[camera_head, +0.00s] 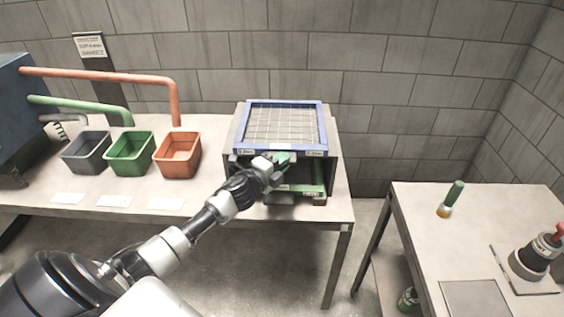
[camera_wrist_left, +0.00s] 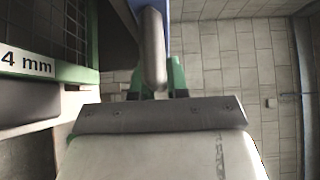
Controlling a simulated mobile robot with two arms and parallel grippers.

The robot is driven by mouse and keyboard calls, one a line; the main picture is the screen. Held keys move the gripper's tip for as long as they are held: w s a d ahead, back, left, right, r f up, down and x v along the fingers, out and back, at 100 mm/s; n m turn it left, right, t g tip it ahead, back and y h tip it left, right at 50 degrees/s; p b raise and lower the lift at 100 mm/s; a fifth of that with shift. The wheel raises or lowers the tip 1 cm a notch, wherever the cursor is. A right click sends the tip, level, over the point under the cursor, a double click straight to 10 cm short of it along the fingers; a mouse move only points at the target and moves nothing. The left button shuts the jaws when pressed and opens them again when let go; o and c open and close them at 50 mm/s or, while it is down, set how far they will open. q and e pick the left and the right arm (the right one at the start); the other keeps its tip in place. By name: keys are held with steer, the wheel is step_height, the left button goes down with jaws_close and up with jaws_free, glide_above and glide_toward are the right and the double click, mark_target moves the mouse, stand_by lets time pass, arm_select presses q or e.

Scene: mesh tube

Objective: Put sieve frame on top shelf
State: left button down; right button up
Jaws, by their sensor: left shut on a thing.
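A blue-rimmed sieve frame (camera_head: 322,125) with wire mesh lies roughly level at the top of a grey, open-fronted rack (camera_head: 333,170) on the back table. Whether it rests fully on the rack I cannot tell. My left gripper (camera_head: 280,160), with green fingers, is at its front edge. In the left wrist view my fingers (camera_wrist_left: 158,80) are shut around its grey handle (camera_wrist_left: 152,50). A green sieve frame (camera_head: 318,200) sits lower in the rack; its "4 mm" label (camera_wrist_left: 28,64) shows in the left wrist view. My right gripper is out of view.
Grey (camera_head: 88,150), green (camera_head: 130,153) and orange (camera_head: 178,155) bins stand left of the rack, below pipes. A floor gap separates the tables.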

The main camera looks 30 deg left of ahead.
arm_select(q)
steer(key=c, duration=1.5)
jaws_free()
steer(key=shift+f, duration=0.1)
steer(key=o, duration=0.4)
